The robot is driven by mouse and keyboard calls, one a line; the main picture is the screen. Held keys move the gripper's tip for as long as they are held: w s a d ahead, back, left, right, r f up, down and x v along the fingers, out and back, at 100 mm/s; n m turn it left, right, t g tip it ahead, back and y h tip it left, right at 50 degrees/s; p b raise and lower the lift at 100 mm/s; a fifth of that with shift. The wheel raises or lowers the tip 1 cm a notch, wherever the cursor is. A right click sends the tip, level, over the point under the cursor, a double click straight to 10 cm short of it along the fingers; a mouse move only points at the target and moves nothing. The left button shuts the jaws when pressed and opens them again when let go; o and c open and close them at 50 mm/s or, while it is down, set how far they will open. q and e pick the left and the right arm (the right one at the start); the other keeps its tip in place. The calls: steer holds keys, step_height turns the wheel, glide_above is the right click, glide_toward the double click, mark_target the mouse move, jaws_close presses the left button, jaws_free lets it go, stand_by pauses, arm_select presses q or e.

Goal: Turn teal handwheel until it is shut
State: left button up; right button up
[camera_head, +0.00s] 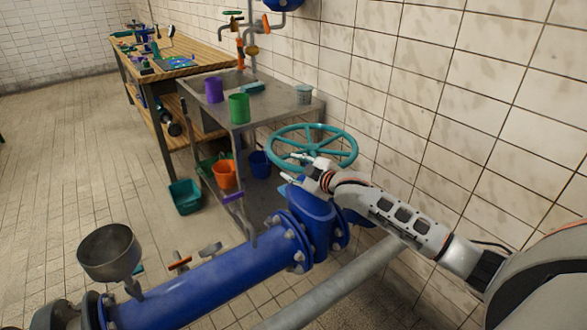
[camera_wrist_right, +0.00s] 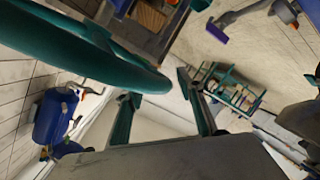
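The teal handwheel (camera_head: 311,147) sits level on top of a blue valve body (camera_head: 312,215) on the blue pipe. My right gripper (camera_head: 294,168) is at the wheel's near rim, with its arm coming in from the right. In the right wrist view the teal rim (camera_wrist_right: 75,45) curves across the upper left. Its end lies near the spread fingers of my right gripper (camera_wrist_right: 157,89). The fingers are apart, and I cannot tell whether they touch the rim. My left gripper is not in view.
A grey sink bench (camera_head: 285,108) with purple and green cups stands behind the wheel, with buckets below. The tiled wall (camera_head: 440,100) is close on the right. A grey pipe (camera_head: 335,285) runs beside the blue pipe (camera_head: 215,285). A grey funnel (camera_head: 109,252) stands at the left.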

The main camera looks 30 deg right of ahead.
jaws_close()
